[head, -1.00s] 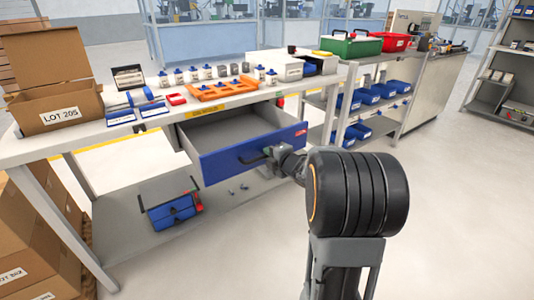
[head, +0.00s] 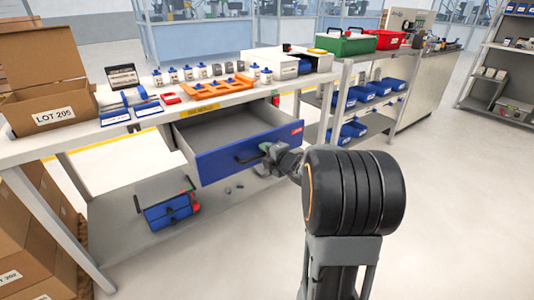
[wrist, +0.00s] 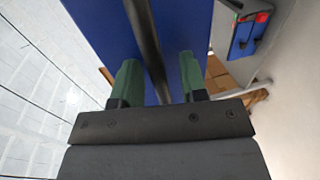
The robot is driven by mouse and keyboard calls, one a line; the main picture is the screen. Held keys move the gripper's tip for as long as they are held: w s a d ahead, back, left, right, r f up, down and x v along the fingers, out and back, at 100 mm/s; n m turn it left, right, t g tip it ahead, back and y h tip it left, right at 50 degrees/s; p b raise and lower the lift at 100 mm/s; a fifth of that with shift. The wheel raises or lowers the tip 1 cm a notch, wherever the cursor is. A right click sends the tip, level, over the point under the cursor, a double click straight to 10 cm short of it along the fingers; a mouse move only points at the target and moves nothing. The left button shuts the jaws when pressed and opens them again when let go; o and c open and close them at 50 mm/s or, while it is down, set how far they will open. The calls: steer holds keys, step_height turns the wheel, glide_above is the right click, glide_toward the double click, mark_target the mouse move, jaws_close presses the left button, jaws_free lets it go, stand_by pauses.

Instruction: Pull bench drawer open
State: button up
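The bench drawer (head: 235,152) has a blue front and grey inside, and it stands pulled well out from under the bench top. Its black bar handle (head: 246,158) runs across the front. It shows in the wrist view as a dark bar (wrist: 148,45) in front of the blue panel. My gripper (head: 268,150) is at the right part of the handle. In the wrist view its two green fingers (wrist: 156,82) stand on either side of the bar, with blue drawer front showing between the bar and the right finger. The gripper looks open around the handle.
The bench top (head: 85,141) holds an orange tray (head: 232,86), several bottles and a LOT 205 carton (head: 52,117). A blue toolbox (head: 168,209) sits on the lower shelf. Blue bins (head: 360,94) stand on a rack at right. Floor in front is clear.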

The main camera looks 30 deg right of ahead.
steer(key=p+v, duration=0.3)
steer(key=v, duration=1)
steer(key=shift+s, duration=0.35)
